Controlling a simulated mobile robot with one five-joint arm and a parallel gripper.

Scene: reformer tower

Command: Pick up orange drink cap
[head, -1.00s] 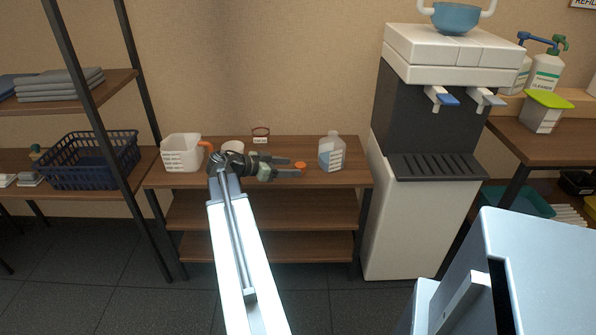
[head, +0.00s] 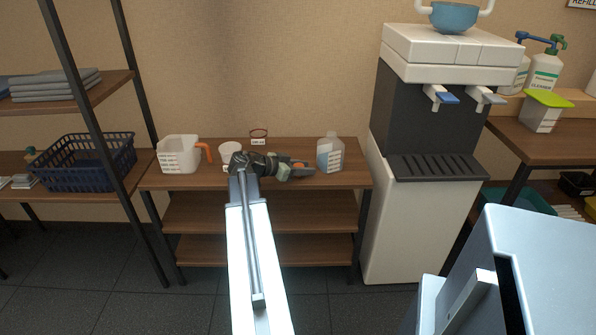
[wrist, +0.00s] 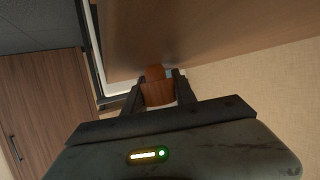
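The orange drink cap (head: 298,166) is on the wooden top of the low shelf unit, left of the clear bottle. My gripper (head: 302,168) reaches in from the left, low over that top, with its fingers on both sides of the cap. In the wrist view the cap (wrist: 158,94) shows between the two dark fingers (wrist: 161,82). The fingers are spread, with a thin gap by the right one. The gripper partly hides the cap in the head view.
A clear labelled bottle (head: 329,152) stands just right of my fingertips. A white jug with an orange handle (head: 178,155) and a white cup (head: 230,153) stand to the left. A small ring-topped stand (head: 259,137) is behind. A drink dispenser (head: 428,120) stands to the right.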

